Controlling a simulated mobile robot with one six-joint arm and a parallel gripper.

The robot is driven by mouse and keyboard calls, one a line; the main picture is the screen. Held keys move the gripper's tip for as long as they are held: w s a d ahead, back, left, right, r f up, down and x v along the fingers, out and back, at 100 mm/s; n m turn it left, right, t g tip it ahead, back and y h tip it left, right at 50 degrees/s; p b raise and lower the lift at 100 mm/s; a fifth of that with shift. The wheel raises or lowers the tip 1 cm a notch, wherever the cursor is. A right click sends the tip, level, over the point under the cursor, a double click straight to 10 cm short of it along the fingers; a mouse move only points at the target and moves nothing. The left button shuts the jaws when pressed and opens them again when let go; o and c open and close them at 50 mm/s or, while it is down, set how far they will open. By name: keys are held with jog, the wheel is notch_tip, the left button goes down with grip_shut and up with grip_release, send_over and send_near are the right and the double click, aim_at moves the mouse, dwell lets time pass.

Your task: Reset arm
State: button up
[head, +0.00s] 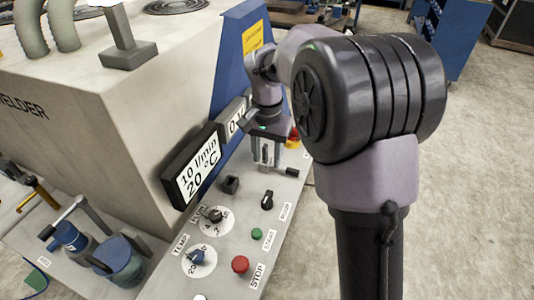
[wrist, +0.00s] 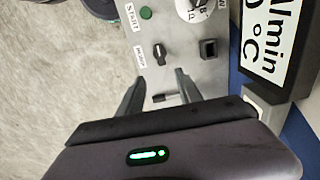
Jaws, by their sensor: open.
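My gripper (head: 265,160) hangs over the upper end of the grey control panel (head: 222,243) in the head view. In the wrist view my gripper (wrist: 160,77) has its two dark fingers apart, with nothing held between them. A black rotary switch (head: 267,200) stands on the panel just in front of the gripper; it also shows in the wrist view (wrist: 159,55), beyond the fingertips. A small dark lever (head: 292,172) shows to the right of the gripper in the head view. The panel part directly under the gripper is partly hidden.
A display (head: 194,168) juts out left of the gripper. Open floor lies right.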

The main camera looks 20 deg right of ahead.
jog(key=s+a+r+n+t+y+b, duration=0.1)
jog(key=s+r+t+b, duration=0.15)
jog(key=s, duration=0.45)
jog(key=s+a+r+n+t+b, duration=0.1)
jog(key=s+r+b, duration=0.2)
jog(key=s, duration=0.4)
jog(key=s+a+f+n+t+y+b, duration=0.1)
jog(key=s+a+f+t+b, duration=0.1)
jog(key=s, duration=0.9)
jog(key=shift+f, duration=0.8)
